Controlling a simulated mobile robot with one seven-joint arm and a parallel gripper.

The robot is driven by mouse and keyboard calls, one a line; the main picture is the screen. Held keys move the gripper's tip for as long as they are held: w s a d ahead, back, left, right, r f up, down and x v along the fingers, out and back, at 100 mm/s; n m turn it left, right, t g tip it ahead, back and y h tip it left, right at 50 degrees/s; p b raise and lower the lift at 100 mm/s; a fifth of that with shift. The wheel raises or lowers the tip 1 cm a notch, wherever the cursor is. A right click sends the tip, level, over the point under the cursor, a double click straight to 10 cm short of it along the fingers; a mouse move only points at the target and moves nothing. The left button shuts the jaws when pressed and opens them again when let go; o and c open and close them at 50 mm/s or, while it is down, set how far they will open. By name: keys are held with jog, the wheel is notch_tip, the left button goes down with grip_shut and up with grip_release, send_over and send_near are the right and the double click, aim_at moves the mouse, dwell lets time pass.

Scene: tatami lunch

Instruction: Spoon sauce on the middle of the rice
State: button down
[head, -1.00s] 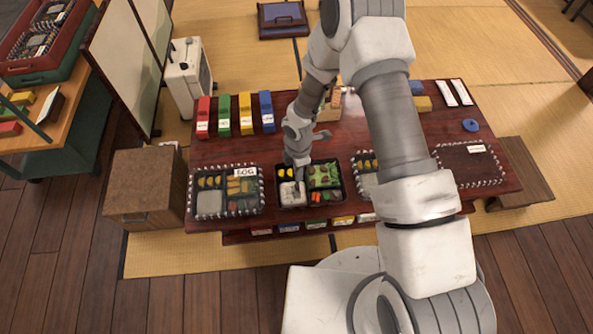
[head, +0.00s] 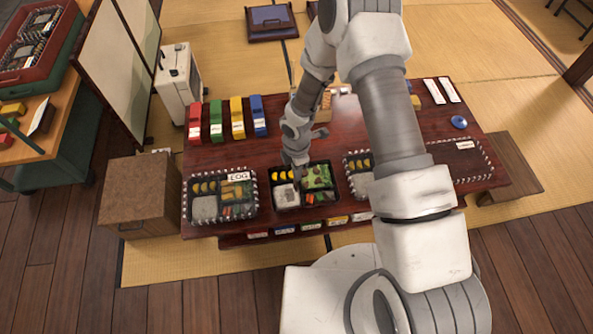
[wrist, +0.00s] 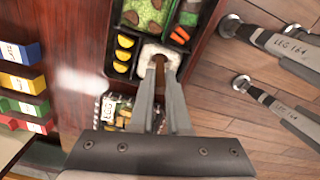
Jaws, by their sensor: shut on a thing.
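An open black lunch box (head: 336,186) stands at the front middle of the table. White rice (head: 285,195) fills its front left compartment in the head view. In the wrist view my gripper (wrist: 159,98) is shut on a brown spoon (wrist: 159,72), whose far end reaches over the middle of the white rice (wrist: 174,60). The fingers and spoon hide part of the rice. I cannot tell whether the spoon touches it or whether sauce is on it. In the head view my gripper (head: 297,165) is above the box, and its fingertips are hard to make out.
Yellow pieces, greens and orange sticks fill the other compartments. A lunch box with a label (head: 239,176) stands to the left and another (head: 356,163) to the right, partly behind my arm. Red, green, yellow and blue boxes (head: 258,116) stand at the back left.

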jog(key=shift+r+p, duration=1.6)
jog(key=shift+r, duration=0.95)
